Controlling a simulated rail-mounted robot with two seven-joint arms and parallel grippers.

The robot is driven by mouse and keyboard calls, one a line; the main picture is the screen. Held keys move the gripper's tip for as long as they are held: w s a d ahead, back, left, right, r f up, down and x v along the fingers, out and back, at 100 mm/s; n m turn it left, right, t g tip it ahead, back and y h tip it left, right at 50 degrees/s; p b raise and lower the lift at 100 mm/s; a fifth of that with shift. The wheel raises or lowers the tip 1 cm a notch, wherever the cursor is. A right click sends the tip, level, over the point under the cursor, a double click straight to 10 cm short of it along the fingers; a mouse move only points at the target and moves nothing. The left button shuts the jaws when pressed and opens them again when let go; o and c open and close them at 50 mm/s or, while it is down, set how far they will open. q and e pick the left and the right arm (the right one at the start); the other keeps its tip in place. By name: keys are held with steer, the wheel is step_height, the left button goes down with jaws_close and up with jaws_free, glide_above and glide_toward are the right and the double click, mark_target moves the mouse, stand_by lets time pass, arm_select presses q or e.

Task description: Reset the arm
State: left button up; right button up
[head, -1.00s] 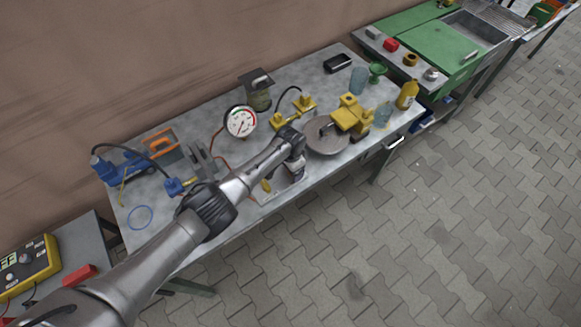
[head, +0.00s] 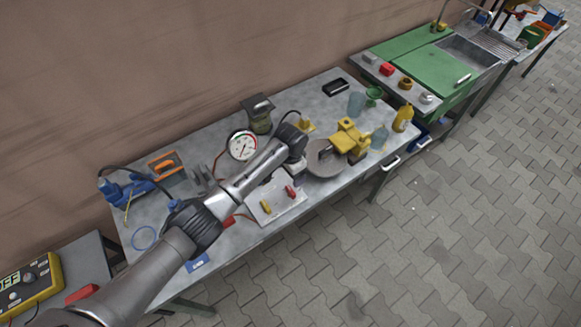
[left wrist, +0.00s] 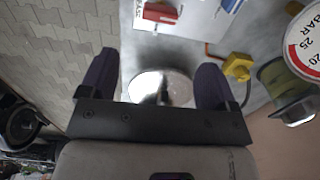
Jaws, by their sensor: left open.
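My left arm comes in from the lower left of the head view and reaches over the long grey workbench (head: 215,242). Its hand (head: 296,172) hangs down over the bench, between the white plate and the round grey disc (head: 325,160). The fingertips are hard to make out there. In the left wrist view my left gripper (left wrist: 155,80) has its two dark fingers wide apart with nothing held between them. A shiny round surface (left wrist: 160,84) shows beyond the gap. My right gripper is in neither view.
A white plate (head: 285,208) holds a yellow and a red block. A dial gauge (head: 242,146), green canister (head: 258,114), yellow device (head: 348,138) and yellow bottle (head: 403,118) stand around the hand. Open paved floor (head: 430,250) lies in front.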

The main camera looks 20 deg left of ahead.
arm_select(q)
steer(key=shift+r, duration=0.65)
